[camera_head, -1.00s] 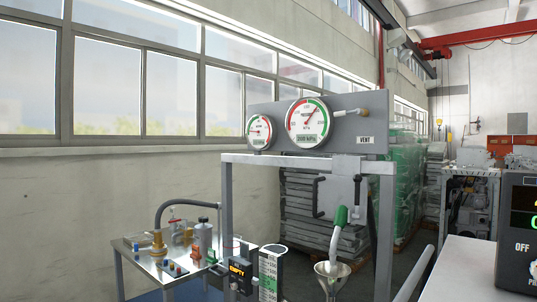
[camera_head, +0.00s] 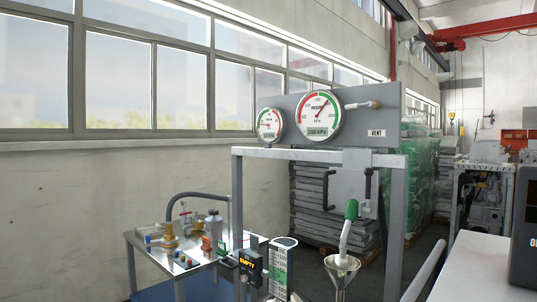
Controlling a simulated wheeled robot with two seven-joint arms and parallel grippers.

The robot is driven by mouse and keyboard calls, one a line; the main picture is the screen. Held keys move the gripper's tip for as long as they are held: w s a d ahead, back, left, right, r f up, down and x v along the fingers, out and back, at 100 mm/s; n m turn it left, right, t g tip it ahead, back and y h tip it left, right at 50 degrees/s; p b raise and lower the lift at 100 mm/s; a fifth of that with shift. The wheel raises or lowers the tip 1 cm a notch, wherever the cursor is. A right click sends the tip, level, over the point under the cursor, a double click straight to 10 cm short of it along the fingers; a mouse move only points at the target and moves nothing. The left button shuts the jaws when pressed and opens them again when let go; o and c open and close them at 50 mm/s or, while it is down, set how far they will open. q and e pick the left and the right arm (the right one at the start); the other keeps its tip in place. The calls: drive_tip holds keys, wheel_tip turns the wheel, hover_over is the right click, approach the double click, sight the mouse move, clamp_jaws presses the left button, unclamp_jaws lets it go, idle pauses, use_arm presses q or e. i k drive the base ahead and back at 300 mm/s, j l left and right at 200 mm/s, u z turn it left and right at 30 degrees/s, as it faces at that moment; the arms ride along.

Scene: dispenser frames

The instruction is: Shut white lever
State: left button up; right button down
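Two dark handles (camera_head: 368,183) sit on the grey box below the panel. Neither of my grippers is in view.
A grey frame (camera_head: 236,200) carries the gauge panel (camera_head: 390,110). A metal table (camera_head: 150,246) with small fittings and a hose stands left. A black box marked EMPTY (camera_head: 249,266) is in front. A white surface (camera_head: 480,265) and dark device (camera_head: 525,230) lie right.

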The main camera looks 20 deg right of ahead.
sight(355, 106)
drive_tip(key=i+l+z, duration=0.15)
drive_tip(key=z, duration=0.25)
drive_tip(key=i+l+z, duration=0.1)
drive_tip(key=z, duration=0.35)
drive_tip(key=i+z, duration=0.2)
drive_tip(key=z, duration=0.2)
